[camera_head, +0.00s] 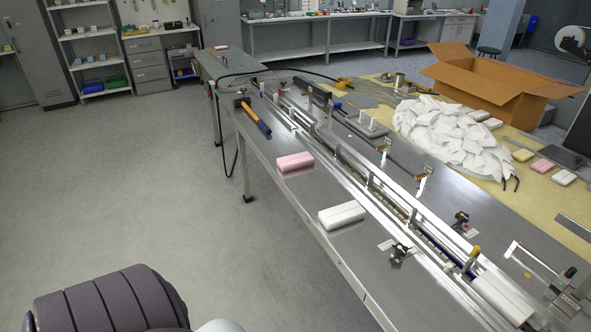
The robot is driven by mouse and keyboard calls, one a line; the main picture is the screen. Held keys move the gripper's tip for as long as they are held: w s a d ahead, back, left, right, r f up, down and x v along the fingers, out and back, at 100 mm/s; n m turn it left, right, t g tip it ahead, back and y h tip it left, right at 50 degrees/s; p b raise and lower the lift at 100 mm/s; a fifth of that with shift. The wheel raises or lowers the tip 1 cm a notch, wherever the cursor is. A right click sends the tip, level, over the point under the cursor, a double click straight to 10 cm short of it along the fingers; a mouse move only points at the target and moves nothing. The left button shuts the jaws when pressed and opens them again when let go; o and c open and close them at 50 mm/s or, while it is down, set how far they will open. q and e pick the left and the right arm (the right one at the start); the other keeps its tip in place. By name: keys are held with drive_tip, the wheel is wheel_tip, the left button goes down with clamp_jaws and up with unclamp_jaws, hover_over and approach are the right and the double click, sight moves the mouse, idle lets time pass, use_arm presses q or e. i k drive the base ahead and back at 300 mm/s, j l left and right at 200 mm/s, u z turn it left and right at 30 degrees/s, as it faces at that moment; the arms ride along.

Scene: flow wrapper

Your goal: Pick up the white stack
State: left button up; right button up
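A white stack (342,215) lies flat on the near edge of the steel machine table, right of the picture's middle. It looks like a low block with rounded edges. A pink stack (295,161) of similar shape lies farther back along the same edge, apart from it. Another white block (502,298) sits in the machine's track at the lower right. Neither of my grippers is in view, so nothing is seen touching the white stack.
The steel table (322,181) carries rails, brackets and a hammer (256,117). Behind are a heap of white packets (450,135), an open cardboard box (500,85) and several small stacks. A black clamp knob (399,252) stands near the white stack.

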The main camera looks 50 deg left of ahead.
sight(339, 216)
drive_tip(key=u, duration=1.1)
